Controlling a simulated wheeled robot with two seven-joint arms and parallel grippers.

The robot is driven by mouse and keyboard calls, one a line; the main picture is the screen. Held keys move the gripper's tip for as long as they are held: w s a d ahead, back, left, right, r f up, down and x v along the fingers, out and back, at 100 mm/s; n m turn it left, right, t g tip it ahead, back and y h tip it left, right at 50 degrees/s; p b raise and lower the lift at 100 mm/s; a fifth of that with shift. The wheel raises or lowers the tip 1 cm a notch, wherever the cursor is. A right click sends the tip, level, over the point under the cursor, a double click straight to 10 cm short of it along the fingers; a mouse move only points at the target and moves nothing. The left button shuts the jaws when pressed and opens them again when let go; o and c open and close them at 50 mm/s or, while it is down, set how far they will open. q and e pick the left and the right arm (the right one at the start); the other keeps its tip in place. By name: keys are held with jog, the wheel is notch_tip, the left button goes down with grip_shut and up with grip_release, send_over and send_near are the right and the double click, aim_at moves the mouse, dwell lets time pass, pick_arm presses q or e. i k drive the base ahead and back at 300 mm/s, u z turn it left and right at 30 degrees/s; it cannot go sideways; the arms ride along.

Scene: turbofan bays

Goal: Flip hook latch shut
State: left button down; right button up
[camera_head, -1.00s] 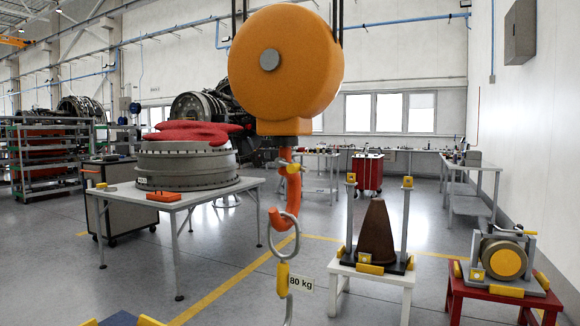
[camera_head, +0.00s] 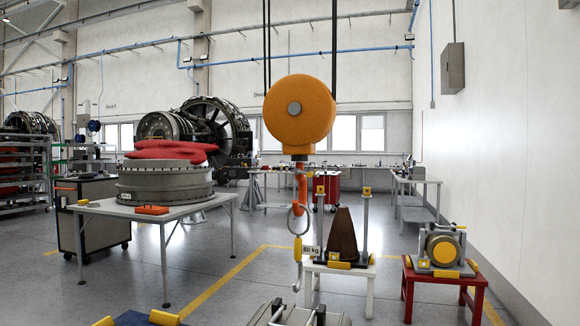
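An orange hook (camera_head: 300,188) hangs under a round orange hoist body (camera_head: 300,108) in the middle of the head view. A small yellow piece, which looks like the latch (camera_head: 300,170), sits on its upper part. It is too small to tell whether the latch is open or shut. Neither of my grippers is in view.
A brown cone (camera_head: 343,236) stands on a white stool (camera_head: 340,276) behind the hook. A red stool (camera_head: 444,280) carries a grey and yellow drum unit (camera_head: 442,246). A table (camera_head: 180,213) with a grey casing stands left. A grey object (camera_head: 290,316) shows at the bottom edge.

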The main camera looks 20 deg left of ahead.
aim_at(297, 172)
jog(key=z, duration=0.25)
jog(key=i, duration=0.3)
jog(key=z, duration=0.7)
jog(key=i, duration=1.05)
jog(key=u, duration=0.7)
jog(key=i, duration=0.65)
jog(key=u, duration=0.65)
